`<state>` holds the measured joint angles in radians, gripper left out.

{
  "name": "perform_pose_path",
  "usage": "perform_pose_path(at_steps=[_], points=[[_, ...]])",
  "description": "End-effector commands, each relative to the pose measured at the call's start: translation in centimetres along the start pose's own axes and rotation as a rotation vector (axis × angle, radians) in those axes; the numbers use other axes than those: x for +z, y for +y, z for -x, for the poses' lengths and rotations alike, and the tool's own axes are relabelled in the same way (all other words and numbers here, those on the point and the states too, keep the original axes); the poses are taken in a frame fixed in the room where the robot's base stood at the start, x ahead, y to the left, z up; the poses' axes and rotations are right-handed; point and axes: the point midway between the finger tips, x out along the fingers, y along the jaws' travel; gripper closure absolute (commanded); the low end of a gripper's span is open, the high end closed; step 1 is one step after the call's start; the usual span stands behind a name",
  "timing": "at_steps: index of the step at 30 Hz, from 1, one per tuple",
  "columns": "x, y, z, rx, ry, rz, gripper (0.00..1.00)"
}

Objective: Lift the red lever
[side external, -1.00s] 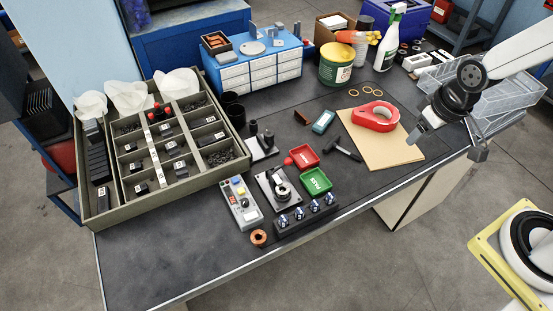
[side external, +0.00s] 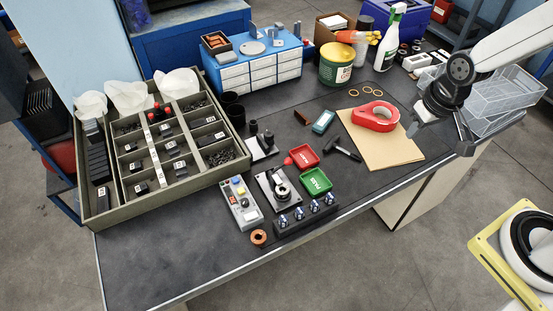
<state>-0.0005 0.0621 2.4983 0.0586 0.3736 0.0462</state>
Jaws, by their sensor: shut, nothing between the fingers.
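My gripper (side external: 414,127) is at the right of the bench, just right of the red tape dispenser, with its fingers small and partly shaded. It is shut and empty, and appears apart from the things on the bench. A grey control box (side external: 241,204) lies near the front middle, far to the left of my gripper.
A divided tray (side external: 100,222) fills the left. A red dish (side external: 303,156), a green dish (side external: 316,181), a metal fixture (side external: 268,190) and a dark knobbed rack (side external: 300,222) are near the box. The red tape dispenser (side external: 376,116) sits on a brown board (side external: 395,150). The front left bench is clear.

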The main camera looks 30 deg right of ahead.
Motion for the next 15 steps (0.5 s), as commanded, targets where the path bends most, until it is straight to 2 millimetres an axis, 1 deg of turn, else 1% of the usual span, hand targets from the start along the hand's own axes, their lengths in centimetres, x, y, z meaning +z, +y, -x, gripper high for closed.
perform_pose_path(at_steps=[8, 15], points=[[-3.1, -1.4, -2.0, -0.045, -0.066, -0.224, 1.0], [-5.9, -2.9, -4.4, -0.091, -0.135, -0.448, 1.0]])
